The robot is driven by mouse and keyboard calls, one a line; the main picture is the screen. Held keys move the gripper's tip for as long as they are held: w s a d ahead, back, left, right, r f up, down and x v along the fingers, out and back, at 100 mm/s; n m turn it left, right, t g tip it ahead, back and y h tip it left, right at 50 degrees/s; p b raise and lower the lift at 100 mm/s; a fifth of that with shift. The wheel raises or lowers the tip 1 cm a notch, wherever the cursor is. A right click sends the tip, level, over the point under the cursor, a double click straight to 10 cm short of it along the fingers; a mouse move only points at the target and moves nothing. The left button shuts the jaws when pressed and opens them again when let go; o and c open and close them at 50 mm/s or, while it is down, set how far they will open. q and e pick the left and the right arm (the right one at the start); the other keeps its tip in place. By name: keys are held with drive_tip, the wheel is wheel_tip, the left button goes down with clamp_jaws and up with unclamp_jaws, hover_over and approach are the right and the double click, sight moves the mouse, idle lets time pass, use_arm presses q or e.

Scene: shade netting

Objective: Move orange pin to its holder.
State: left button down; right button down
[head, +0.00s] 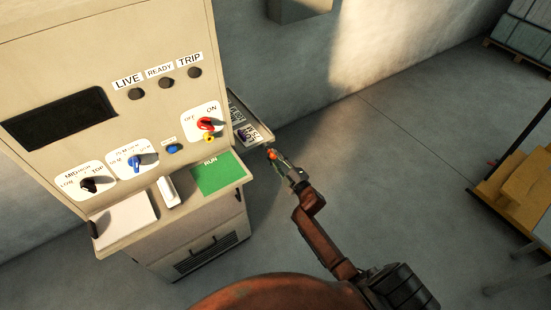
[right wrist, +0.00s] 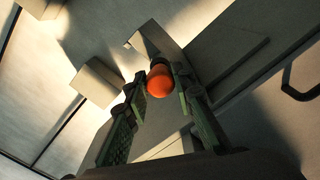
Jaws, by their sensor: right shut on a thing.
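The orange pin (head: 271,154) is small and sits between the fingertips of my right gripper (head: 275,160), just off the right side of the control cabinet. In the right wrist view the rounded orange end of the pin (right wrist: 160,80) shows between the two green-padded fingers of the right gripper (right wrist: 160,88), which are shut on it. A side shelf (head: 258,140) with labels juts from the cabinet's right side, close behind the gripper. I cannot tell which part of it is the pin's holder. My left gripper is not in view.
The control cabinet (head: 110,55) has lamps, knobs and a red switch (head: 206,123). A green RUN card (head: 212,173) and a white block (head: 168,191) are on its ledge. A yellow cart (head: 515,205) stands at the far right. The floor between is clear.

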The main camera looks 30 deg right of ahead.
drive_tip(key=shift+w, duration=0.85)
drive_tip(key=c, duration=1.6)
unclamp_jaws()
drive_tip(key=shift+a, duration=0.1)
drive_tip(key=s, duration=0.8)
drive_tip(key=s+d, duration=0.1)
drive_tip(key=s, duration=0.3)
drive_tip(key=s+f+m+g+h, duration=0.1)
drive_tip(key=s+f+m+g, duration=0.15)
drive_tip(key=s+f, duration=0.7)
drive_tip(key=s+d+f+m+g, duration=0.1)
drive_tip(key=s+f+m+g, duration=0.15)
drive_tip(key=f, duration=1.45)
drive_tip(key=s+f+m+g+h, duration=0.15)
drive_tip(key=s+f+g, duration=0.35)
drive_tip(key=f, duration=0.8)
drive_tip(key=s+a+f+m+g, duration=0.1)
drive_tip(key=s+f, duration=0.5)
drive_tip(key=s, duration=0.6)
drive_tip(key=s+a+f+m+g, duration=0.2)
drive_tip(key=s+f, duration=0.4)
drive_tip(key=s, duration=0.6)
drive_tip(key=s+a+f+m+g, duration=0.2)
drive_tip(key=s+f+g, duration=0.2)
drive_tip(key=s, duration=0.9)
drive_tip(key=shift+a+f+y, duration=0.25)
drive_tip(key=shift+f+y, duration=0.1)
drive_tip(key=shift+f, duration=0.75)
